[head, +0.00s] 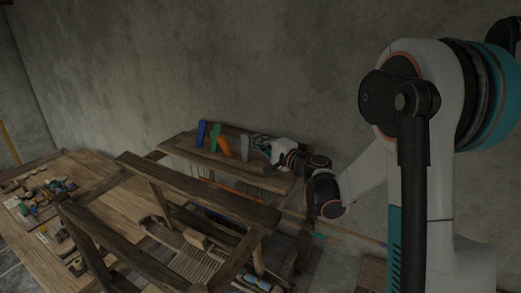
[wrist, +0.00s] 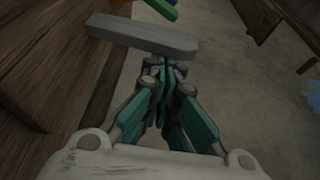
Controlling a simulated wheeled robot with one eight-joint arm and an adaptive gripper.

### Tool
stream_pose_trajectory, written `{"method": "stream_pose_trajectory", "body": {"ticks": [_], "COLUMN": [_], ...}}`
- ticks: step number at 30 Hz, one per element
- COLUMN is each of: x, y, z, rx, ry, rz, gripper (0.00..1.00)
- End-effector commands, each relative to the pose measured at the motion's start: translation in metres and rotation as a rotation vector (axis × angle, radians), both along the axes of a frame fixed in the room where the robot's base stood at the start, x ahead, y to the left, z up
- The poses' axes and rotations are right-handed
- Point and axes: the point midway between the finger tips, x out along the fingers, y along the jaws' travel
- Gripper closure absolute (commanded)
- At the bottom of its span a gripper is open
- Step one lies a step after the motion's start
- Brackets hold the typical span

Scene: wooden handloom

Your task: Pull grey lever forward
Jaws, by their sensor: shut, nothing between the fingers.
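The grey lever (head: 245,147) stands at the right end of a row of coloured levers on the loom's wooden top board. In the wrist view the grey lever (wrist: 142,36) is a pale bar lying across the picture, just beyond my fingertips. My gripper (head: 262,142) is at the right side of the grey lever in the head view. In the wrist view my gripper (wrist: 165,66) has its teal fingers shut together with nothing between them. The tips are very close to the lever's side; I cannot tell whether they touch it.
Orange (head: 224,147), green (head: 214,137) and blue (head: 201,133) levers stand left of the grey one. The wooden loom frame (head: 190,187) fills the middle. A table (head: 117,187) with small items is at left. A concrete wall (head: 200,70) is behind.

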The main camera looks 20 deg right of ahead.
Motion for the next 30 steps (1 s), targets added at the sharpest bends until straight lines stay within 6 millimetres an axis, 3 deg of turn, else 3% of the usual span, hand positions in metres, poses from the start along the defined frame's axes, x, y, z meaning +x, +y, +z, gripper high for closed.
{"method": "stream_pose_trajectory", "body": {"ticks": [8,19,30], "x": [-0.013,-0.019,-0.080], "y": [0.013,0.009,-0.021], "z": [0.001,0.005,-0.001], "rx": [-0.163,-0.163,-0.164], "ry": [-0.165,-0.163,-0.163], "rz": [0.001,-0.001,-0.003], "gripper": [1.00,1.00,1.00]}}
